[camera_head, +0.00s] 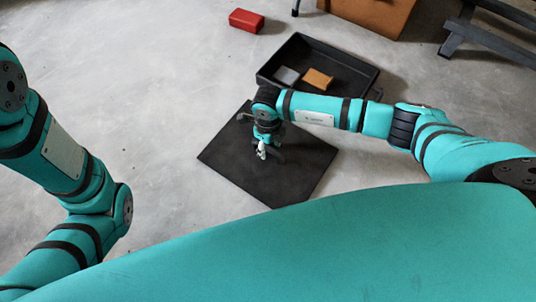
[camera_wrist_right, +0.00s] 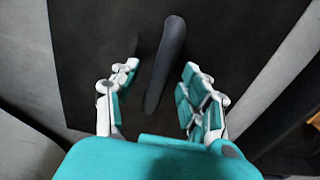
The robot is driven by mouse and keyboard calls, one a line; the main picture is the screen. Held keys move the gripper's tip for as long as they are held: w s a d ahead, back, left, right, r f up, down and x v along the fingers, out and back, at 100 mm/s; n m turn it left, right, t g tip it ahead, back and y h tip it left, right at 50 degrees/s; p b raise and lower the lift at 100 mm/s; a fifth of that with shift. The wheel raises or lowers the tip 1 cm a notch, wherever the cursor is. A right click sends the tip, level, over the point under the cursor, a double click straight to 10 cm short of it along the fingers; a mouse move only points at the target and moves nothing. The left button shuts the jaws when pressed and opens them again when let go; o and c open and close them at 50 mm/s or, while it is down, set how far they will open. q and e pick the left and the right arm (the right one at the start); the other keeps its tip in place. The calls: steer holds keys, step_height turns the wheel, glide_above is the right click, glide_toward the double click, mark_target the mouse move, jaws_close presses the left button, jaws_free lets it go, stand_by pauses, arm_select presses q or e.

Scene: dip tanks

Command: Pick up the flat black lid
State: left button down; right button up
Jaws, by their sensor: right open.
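The flat black lid (camera_head: 302,172) lies on the concrete floor in the middle of the head view, in front of a black tray. In the right wrist view the lid (camera_wrist_right: 90,45) fills most of the picture, with a dark bar-shaped handle (camera_wrist_right: 165,62) running along it. My right gripper (camera_head: 266,153) is over the lid, pointing down. In the wrist view my right gripper (camera_wrist_right: 161,70) is open, with one finger on each side of the handle and gaps between. I cannot tell its exact height. My left gripper is outside the view; only the left arm shows.
The black tray (camera_head: 335,55) behind the lid holds a grey block (camera_head: 286,76) and an orange-brown block (camera_head: 318,79). A red box (camera_head: 246,20) stands at the back. A brown box (camera_head: 375,12) and a dark metal stand (camera_head: 485,33) are at the upper right. The left floor is clear.

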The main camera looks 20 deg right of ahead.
jaws_close()
steer(key=shift+r, duration=0.1)
stand_by(0.5)
